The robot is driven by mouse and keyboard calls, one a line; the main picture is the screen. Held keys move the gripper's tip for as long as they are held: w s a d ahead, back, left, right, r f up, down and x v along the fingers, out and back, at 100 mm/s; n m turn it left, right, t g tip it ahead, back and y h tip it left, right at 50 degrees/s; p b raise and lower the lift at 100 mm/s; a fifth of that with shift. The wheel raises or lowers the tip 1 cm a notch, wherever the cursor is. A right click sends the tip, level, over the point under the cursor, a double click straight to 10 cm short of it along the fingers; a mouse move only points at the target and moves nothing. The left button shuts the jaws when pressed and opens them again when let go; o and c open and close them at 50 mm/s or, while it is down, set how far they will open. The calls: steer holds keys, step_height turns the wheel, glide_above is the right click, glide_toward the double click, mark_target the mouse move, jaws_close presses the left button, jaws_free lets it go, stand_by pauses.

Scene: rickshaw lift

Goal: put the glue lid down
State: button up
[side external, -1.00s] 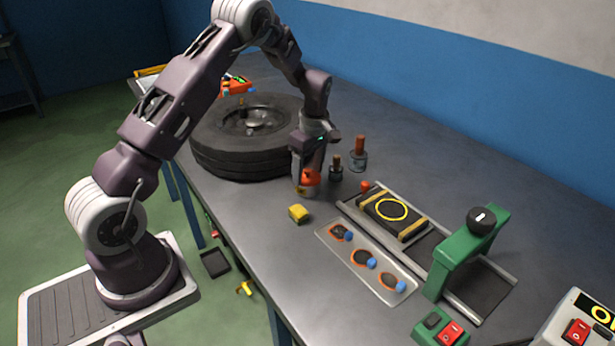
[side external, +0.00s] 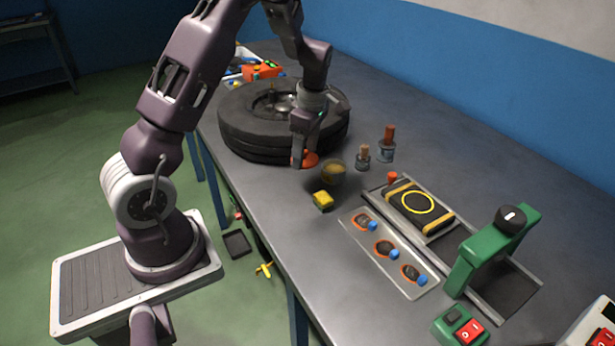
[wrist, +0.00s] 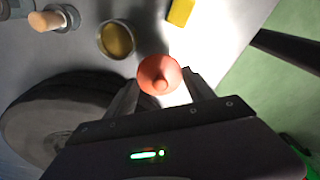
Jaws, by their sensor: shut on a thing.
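The orange-red glue lid (side external: 306,159) is a round disc with a small knob. My gripper (side external: 301,150) is shut on it and points down in front of the tyre. In the wrist view the lid (wrist: 160,74) sits between the two fingertips (wrist: 163,86), knob toward the camera. The open glue tin (side external: 333,173) stands on the bench just right of the lid, apart from it. The wrist view shows yellowish glue inside the tin (wrist: 116,39). Whether the lid touches the bench cannot be told.
The black tyre (side external: 245,125) lies close behind my gripper. A yellow block (side external: 322,201) is near the bench's front edge. Two pots with upright handles, one smaller (side external: 363,155) and one larger (side external: 387,146), stand right. A patch tray (side external: 385,250) lies farther right.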

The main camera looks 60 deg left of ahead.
mark_target(304, 184)
step_height(304, 184, down, 7)
steer(key=shift+w+f, duration=0.1)
steer(key=o, duration=1.3)
steer(key=shift+f, duration=0.1)
